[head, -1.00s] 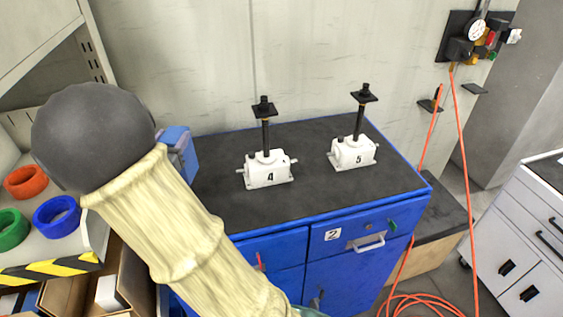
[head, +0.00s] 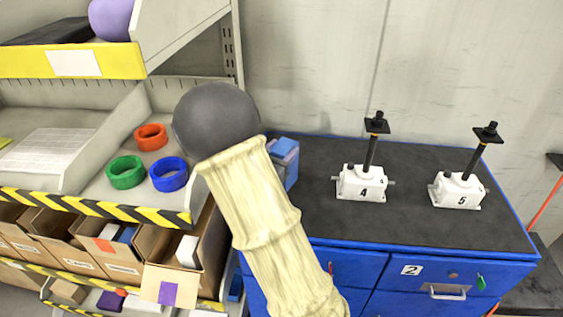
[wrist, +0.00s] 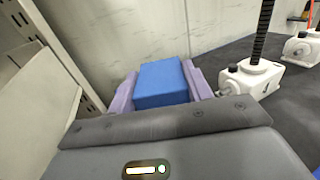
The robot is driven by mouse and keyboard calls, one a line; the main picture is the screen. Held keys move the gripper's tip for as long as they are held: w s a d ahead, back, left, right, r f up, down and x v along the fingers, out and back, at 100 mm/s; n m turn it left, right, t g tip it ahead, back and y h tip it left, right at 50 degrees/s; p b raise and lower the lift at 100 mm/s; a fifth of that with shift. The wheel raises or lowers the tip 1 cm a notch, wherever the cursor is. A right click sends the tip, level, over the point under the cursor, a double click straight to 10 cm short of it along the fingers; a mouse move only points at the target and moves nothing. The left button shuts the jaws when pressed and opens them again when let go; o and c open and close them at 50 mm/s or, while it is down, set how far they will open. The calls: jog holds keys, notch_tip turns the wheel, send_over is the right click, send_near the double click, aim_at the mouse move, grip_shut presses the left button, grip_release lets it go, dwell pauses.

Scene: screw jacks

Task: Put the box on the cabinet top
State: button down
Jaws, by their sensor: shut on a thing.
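The blue box (wrist: 161,84) is between the two pale purple fingers of my gripper (wrist: 160,88), which is shut on it. In the head view the box (head: 286,150) shows in part behind my arm, at the left end of the dark cabinet top (head: 420,165). My arm hides most of my gripper there. I cannot tell whether the box touches the cabinet top. The cabinet (head: 355,268) is blue, with a "2" label on its front.
White screw jacks 4 (head: 362,184) and 5 (head: 459,191) stand upright on the cabinet top. Free surface lies between and around them. A shelf rack with red (head: 150,137), green (head: 126,172) and blue (head: 168,174) rings stands left, close to my arm.

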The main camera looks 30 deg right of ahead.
jog(key=shift+f+p, duration=0.35)
jog(key=shift+f, duration=1.7)
jog(key=shift+f, duration=0.15)
jog(key=c, duration=0.6)
grip_release()
